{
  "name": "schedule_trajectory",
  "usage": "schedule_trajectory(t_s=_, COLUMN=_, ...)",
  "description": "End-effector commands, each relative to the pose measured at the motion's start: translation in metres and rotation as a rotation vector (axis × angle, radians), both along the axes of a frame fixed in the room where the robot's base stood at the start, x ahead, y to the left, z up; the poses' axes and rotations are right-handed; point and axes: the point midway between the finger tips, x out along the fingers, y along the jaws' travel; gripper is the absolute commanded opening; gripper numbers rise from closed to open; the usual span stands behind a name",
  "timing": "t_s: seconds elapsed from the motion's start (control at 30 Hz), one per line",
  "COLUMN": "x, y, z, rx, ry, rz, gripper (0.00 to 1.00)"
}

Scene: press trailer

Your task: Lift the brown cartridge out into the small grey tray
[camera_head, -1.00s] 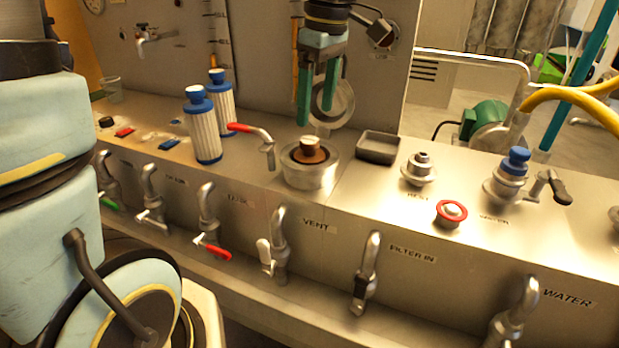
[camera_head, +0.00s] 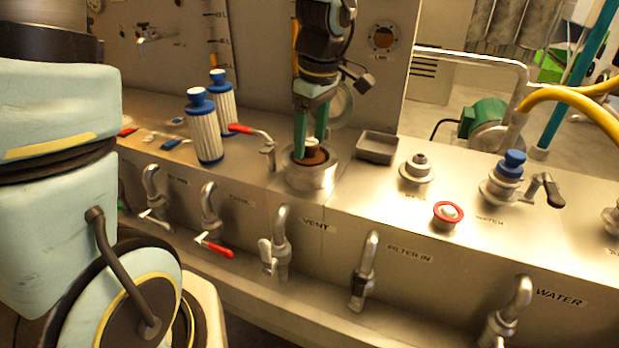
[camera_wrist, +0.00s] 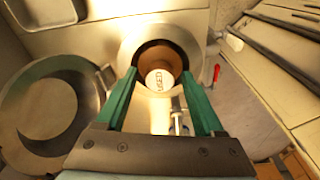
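The brown cartridge (camera_head: 317,157) sits in the round metal housing (camera_head: 311,177), with a pale knob on top. In the wrist view my gripper (camera_wrist: 159,74) has one finger on each side of the knob, with gaps visible; contact cannot be told. The small grey tray (camera_head: 376,150) is empty and stands just right of the housing.
A round metal lid (camera_wrist: 42,112) stands open beside the housing. Two white filters with blue caps (camera_head: 207,135) and a red-handled tap (camera_head: 258,135) stand to the left. A capped metal fitting (camera_head: 417,170) and a red-ringed button (camera_head: 447,215) lie right of the tray.

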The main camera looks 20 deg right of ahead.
Motion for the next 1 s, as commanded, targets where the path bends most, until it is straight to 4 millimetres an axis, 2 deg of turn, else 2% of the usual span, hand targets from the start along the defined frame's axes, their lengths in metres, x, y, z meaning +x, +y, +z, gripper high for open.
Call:
schedule_trajectory(t_s=0.07, x=0.0000, y=-0.0001, z=0.0002, rx=0.000, ry=0.000, rz=0.000, gripper=0.60)
schedule_trajectory(t_s=0.6, x=0.0001, y=-0.0001, z=0.0004, rx=0.000, ry=0.000, rz=0.000, gripper=0.00)
schedule_trajectory(t_s=1.0, x=0.0001, y=-0.0001, z=0.0005, rx=-0.001, ry=-0.001, rz=0.000, gripper=0.00)
